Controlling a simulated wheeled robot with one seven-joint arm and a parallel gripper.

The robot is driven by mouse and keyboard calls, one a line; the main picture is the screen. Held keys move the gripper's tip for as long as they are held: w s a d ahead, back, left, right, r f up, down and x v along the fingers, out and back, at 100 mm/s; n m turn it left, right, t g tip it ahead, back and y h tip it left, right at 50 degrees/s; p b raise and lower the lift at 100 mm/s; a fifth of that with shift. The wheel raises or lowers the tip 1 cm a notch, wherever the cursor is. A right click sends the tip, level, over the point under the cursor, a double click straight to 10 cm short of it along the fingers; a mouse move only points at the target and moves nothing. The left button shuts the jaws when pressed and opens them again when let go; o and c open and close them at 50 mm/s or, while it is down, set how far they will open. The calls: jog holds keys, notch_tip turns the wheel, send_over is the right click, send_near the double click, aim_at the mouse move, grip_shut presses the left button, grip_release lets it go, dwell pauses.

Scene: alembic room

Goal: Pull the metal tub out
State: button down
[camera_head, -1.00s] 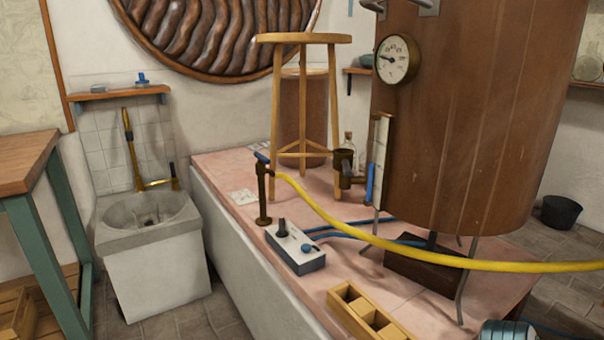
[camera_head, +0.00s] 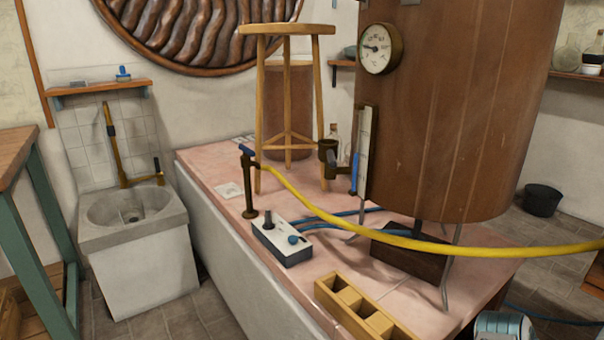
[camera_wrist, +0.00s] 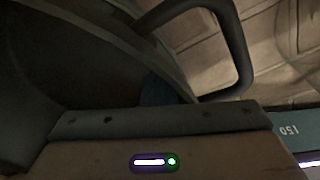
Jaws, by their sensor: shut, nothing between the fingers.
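I cannot pick out the metal tub for certain in either view. In the wrist view, a dark, rounded shape with a curved rim fills the upper left, and a dark loop like a handle (camera_wrist: 240,65) stands beside it; I cannot tell whether these belong to a tub. A banded teal and pale round object (camera_head: 502,327) is cut off at the lower right of the head view, and I cannot tell what it is. No fingers of my gripper show in either view.
A pink-topped platform (camera_head: 225,205) bears a wooden stool (camera_head: 288,30), a big copper vessel (camera_head: 455,110) and a yellow hose (camera_head: 330,220). A stone sink (camera_head: 135,240) stands left, beside a wooden table (camera_head: 12,150). A black bucket (camera_head: 543,202) stands on the right floor.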

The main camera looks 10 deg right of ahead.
jog(key=shift+s, duration=0.2)
jog(key=shift+s+d, duration=0.35)
jog(key=shift+s, duration=0.4)
jog(key=shift+s+d, duration=0.35)
jog(key=shift+s, duration=0.4)
jog(key=shift+w, duration=0.1)
jog(key=shift+w+a, duration=0.2)
jog(key=shift+w, duration=0.3)
jog(key=shift+w+a, duration=0.15)
jog(key=shift+w, duration=0.35)
jog(key=shift+w+a, duration=0.35)
jog(key=shift+w, duration=0.2)
notch_tip(320, 180, up, 9)
jog(key=p, duration=0.6)
jog(key=shift+r, duration=0.1)
